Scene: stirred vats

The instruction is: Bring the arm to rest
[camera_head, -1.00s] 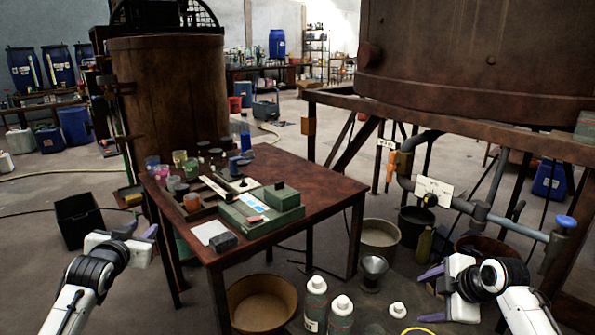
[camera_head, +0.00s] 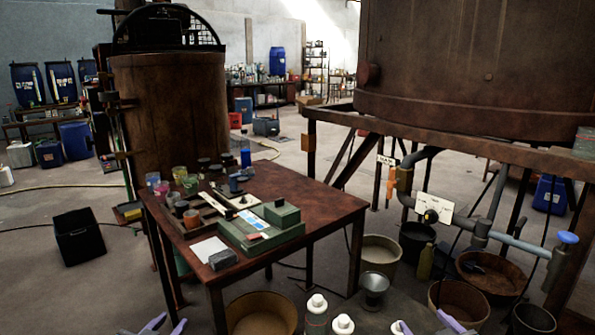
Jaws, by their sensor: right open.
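My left gripper (camera_head: 168,326) shows only at the bottom edge, left of the table. Its two purple fingertips stand apart with nothing between them. My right gripper (camera_head: 428,326) is at the bottom edge to the right of the white-capped bottles. Its purple fingertips are wide apart and empty. Both arms and most of each gripper are below the view.
A brown table (camera_head: 322,207) carries a green box (camera_head: 262,236), cups and small tools. Bottles (camera_head: 316,314), a wide tan bowl (camera_head: 262,315) and buckets (camera_head: 381,258) stand on the floor close by. A black crate (camera_head: 78,237) is at left. A vat frame with pipes (camera_head: 480,232) is at right.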

